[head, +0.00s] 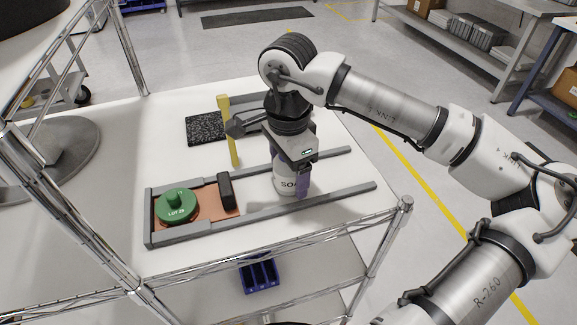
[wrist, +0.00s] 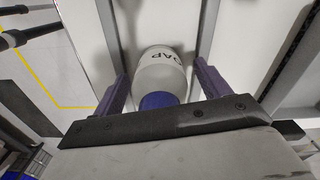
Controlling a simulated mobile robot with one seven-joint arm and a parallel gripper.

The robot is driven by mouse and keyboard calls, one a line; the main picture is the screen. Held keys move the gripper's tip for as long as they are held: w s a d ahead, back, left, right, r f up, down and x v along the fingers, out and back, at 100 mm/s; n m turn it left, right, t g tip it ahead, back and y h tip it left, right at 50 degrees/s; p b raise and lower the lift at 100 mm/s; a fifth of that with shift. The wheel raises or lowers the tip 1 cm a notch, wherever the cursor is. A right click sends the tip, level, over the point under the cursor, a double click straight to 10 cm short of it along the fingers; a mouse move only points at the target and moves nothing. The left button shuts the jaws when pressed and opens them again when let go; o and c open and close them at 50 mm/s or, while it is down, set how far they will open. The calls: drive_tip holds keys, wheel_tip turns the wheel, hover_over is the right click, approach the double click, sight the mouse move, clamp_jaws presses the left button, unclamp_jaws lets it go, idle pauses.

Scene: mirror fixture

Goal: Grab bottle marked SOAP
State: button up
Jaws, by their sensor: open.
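The white bottle (head: 286,186) stands upright on the white top between two grey rails. Its label shows "SO" in the head view, the rest hidden by my gripper. In the wrist view the bottle (wrist: 161,75) shows "OAP" and a blue cap (wrist: 158,100). My gripper (head: 291,182) points down over the bottle from above. In the wrist view its purple fingers stand apart on either side of the bottle, and a gap shows at each side. My gripper (wrist: 161,70) is open and holds nothing.
Left of the bottle, a black block (head: 225,190) and a green knobbed disc marked LOT (head: 177,206) sit on a copper plate between the grey rails (head: 330,199). Wire shelf posts border the left and front.

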drive_tip(key=shift+c, duration=0.3)
drive_tip(key=c, duration=1)
drive_tip(key=shift+c, duration=0.3)
drive_tip(key=shift+r, duration=0.1)
